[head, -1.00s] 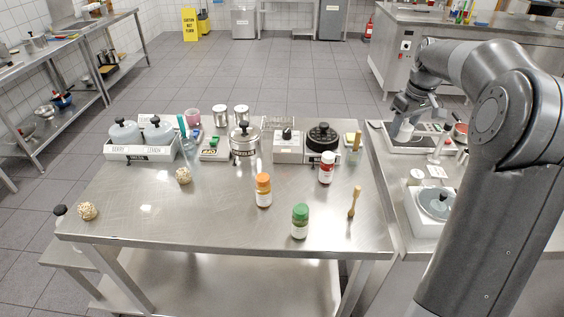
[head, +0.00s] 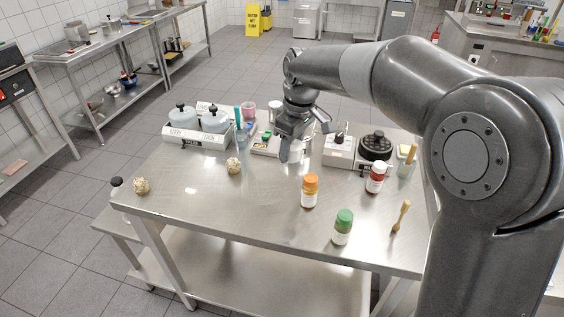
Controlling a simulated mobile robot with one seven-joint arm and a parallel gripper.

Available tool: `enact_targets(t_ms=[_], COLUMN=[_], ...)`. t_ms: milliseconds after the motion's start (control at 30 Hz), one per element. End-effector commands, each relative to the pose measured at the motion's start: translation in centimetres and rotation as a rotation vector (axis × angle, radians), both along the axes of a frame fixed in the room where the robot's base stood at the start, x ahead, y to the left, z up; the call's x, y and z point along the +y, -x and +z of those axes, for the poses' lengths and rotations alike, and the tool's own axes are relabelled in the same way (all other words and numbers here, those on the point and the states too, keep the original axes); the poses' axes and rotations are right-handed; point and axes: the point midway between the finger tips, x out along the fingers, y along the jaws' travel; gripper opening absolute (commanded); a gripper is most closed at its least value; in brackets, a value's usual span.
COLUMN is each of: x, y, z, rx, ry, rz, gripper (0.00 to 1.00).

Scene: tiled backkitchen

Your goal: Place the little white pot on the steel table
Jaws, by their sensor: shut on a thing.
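The steel table (head: 260,210) fills the middle of the head view, with a bare top at its front and centre. My gripper (head: 290,153) is over the table's back middle part, pointing down. It is shut on the little white pot (head: 296,164), of which only a pale part shows at the fingers. The rest of the pot is hidden by the gripper. I cannot tell whether the pot touches the tabletop.
A woven ball (head: 233,166) is left of the gripper. A caddy with canisters (head: 195,135) and a black-topped device (head: 375,147) line the back.

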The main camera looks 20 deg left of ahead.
Motion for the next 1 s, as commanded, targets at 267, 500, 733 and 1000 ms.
enact_targets(t_ms=[267, 500, 733, 1000], x=[4.0, 5.7, 5.6, 5.9], y=[3.4, 5.0, 5.0, 5.1], z=[-0.1, -0.1, -2.5, -5.2], rx=[-0.001, -0.001, 0.0, 0.001], ry=[0.001, 0.001, 0.002, 0.003], rz=[0.093, 0.134, 0.133, 0.134], gripper=[0.0, 0.0, 0.0, 0.0])
